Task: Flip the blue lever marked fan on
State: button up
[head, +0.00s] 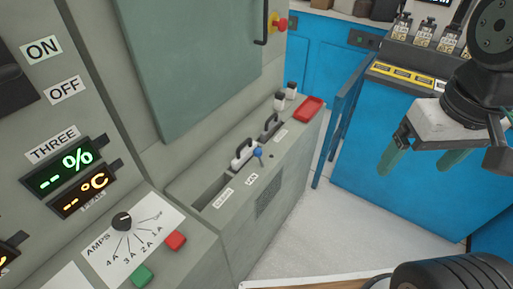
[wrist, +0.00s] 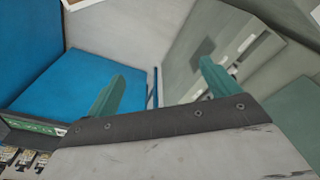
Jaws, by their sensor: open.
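My gripper (head: 420,163) hangs at the right of the head view, open and empty, well apart from the lever. In the wrist view its two green fingers (wrist: 163,85) are spread, with the grey cabinet beyond the right finger. I cannot make out the blue lever in the wrist view.
The grey panel has an AMPS dial (head: 122,221) and red and green buttons. Blue cabinets (head: 375,150) stand behind my gripper. Open floor (head: 340,225) lies between.

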jog(key=shift+a, duration=0.15)
jog(key=c, duration=0.5)
jog(key=shift+w+a+f+g, duration=0.15)
jog(key=shift+f+g, duration=0.15)
jog(key=shift+f, duration=0.05)
jog(key=c, duration=0.5)
jog(key=shift+w+a+f+n+g, duration=0.5)
jog(key=shift+w+a+f, duration=0.15)
jog(key=shift+w, duration=0.15)
grip_shut()
jog(key=w+a+f+n, duration=0.1)
jog(key=w+a+f, duration=0.5)
jog(key=w, duration=0.4)
jog(key=w+a+f+n+t, duration=0.1)
jog(key=w+a+f, duration=0.5)
jog(key=w+a, duration=0.3)
jog(key=w+a+f+n+t, duration=0.1)
jog(key=w+a+f, duration=0.4)
jog(key=w, duration=0.7)
jog(key=shift+w+a+f+n, duration=0.4)
jog(key=shift+a+n, duration=0.2)
jog(key=shift+a, duration=0.6)
